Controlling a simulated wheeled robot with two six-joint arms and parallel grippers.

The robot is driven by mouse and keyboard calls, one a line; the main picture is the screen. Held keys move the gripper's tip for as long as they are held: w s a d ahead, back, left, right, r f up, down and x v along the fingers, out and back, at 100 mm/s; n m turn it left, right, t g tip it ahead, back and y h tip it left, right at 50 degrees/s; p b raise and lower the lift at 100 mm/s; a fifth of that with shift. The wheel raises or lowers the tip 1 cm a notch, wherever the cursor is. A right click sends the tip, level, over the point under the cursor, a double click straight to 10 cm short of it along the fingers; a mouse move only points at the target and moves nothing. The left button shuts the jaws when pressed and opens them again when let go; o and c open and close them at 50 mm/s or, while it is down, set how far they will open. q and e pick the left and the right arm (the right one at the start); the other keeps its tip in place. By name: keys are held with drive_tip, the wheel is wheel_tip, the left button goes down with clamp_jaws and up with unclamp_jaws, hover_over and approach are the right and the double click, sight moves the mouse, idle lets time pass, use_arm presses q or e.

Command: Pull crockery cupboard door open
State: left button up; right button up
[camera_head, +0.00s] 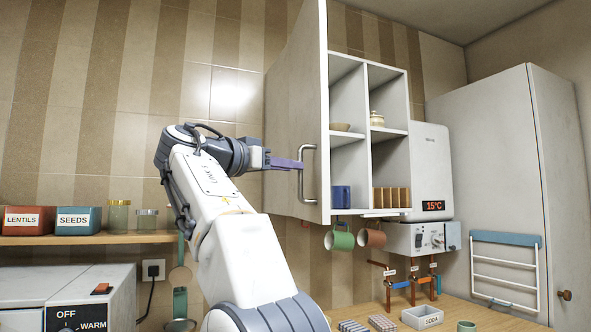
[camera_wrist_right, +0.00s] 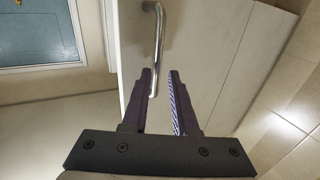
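The crockery cupboard (camera_head: 370,136) hangs on the wall in the head view. Its pale door (camera_head: 290,115) stands wide open, swung out to the left side. A silver bar handle (camera_head: 301,185) is on the door's outer face near its free edge. My right gripper (camera_head: 298,164) has its purple fingertips at the handle bar. The fingers are apart, with a gap beside the bar. My left gripper is not in view.
A green mug (camera_head: 340,238) and a brown mug (camera_head: 372,236) hang beneath. A boiler (camera_head: 431,170) stands right of it. A shelf with tins (camera_head: 79,220) is at left.

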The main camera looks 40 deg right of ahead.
drive_tip(key=s+a, duration=0.1)
drive_tip(key=a, duration=0.6)
idle(0.3)
drive_tip(key=w+a+f+n+t+y+p, duration=0.2)
drive_tip(key=w+a+f+n+t+y, duration=0.25)
drive_tip(key=w+a+f+n, duration=0.35)
drive_tip(key=s+a+f+n+y+p, duration=0.25)
drive_tip(key=a+f+n+y, duration=0.55)
drive_tip(key=f, duration=0.6)
drive_tip(key=s+a+f+n+g+y+p, duration=0.3)
drive_tip(key=s+a+f+n, duration=0.3)
drive_tip(key=s+a+f, duration=0.45)
drive_tip(key=s+f+n+g+y+p, duration=0.1)
drive_tip(key=s+f+g, duration=0.1)
drive_tip(key=s+f, duration=0.4)
drive_tip(key=s+a+f+g+y, duration=0.1)
drive_tip(key=s+f+g+y, duration=0.1)
drive_tip(key=s+f, duration=0.5)
drive_tip(key=s, duration=0.5)
drive_tip(key=shift+s+a+f+n+p, duration=0.15)
drive_tip(key=shift+s+f+n+p, duration=0.15)
drive_tip(key=shift+s+n+p, duration=0.1)
